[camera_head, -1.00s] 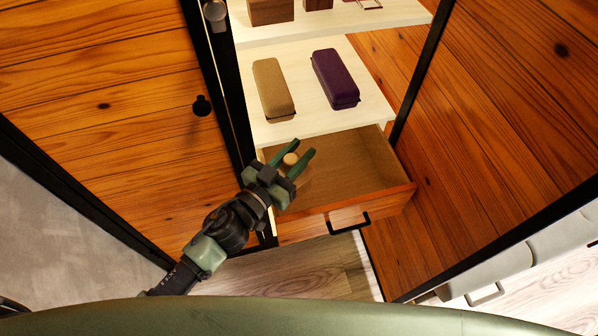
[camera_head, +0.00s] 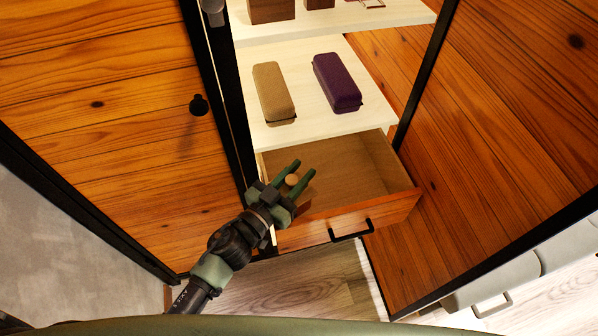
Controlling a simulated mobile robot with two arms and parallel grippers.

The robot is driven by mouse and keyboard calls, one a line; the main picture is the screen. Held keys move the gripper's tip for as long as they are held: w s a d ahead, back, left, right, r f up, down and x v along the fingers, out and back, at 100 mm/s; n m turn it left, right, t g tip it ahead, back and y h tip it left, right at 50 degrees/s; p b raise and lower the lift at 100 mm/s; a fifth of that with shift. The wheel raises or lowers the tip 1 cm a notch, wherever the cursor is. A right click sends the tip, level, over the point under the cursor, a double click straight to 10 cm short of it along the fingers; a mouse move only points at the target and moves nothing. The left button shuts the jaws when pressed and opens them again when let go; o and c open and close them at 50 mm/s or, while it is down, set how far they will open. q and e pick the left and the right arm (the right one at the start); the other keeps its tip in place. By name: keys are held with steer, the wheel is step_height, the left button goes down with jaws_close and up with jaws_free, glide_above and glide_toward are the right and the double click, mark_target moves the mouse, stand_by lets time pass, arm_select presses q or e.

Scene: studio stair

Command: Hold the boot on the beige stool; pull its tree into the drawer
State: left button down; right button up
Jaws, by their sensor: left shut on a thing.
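My left gripper (camera_head: 303,169) reaches in from the left over the near left part of the open drawer (camera_head: 368,170). Its two green fingers are shut on a small light-wood piece with a round end, which looks like the boot tree (camera_head: 292,180). Most of the tree is hidden by the gripper. I cannot tell whether the tree touches the drawer floor. The visible drawer floor is bare. The boot, the beige stool and my right gripper are not in view.
The drawer front has a black handle (camera_head: 351,231). On the pale shelf (camera_head: 312,126) above lie a tan case (camera_head: 273,91) and a purple case (camera_head: 337,82). A wooden door with a black frame and knob (camera_head: 198,104) stands left. A wooden panel (camera_head: 470,150) is on the right.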

arm_select(q)
steer(key=shift+f, duration=0.3)
steer(key=c, duration=1.1)
jaws_free()
steer(key=shift+r, duration=0.1)
steer(key=shift+r, duration=0.3)
steer(key=shift+s+a+r+p, duration=0.15)
steer(key=shift+r+p, duration=0.15)
steer(key=shift+p, duration=0.05)
steer(key=shift+b+v, duration=0.75)
steer(key=shift+v, duration=5.1)
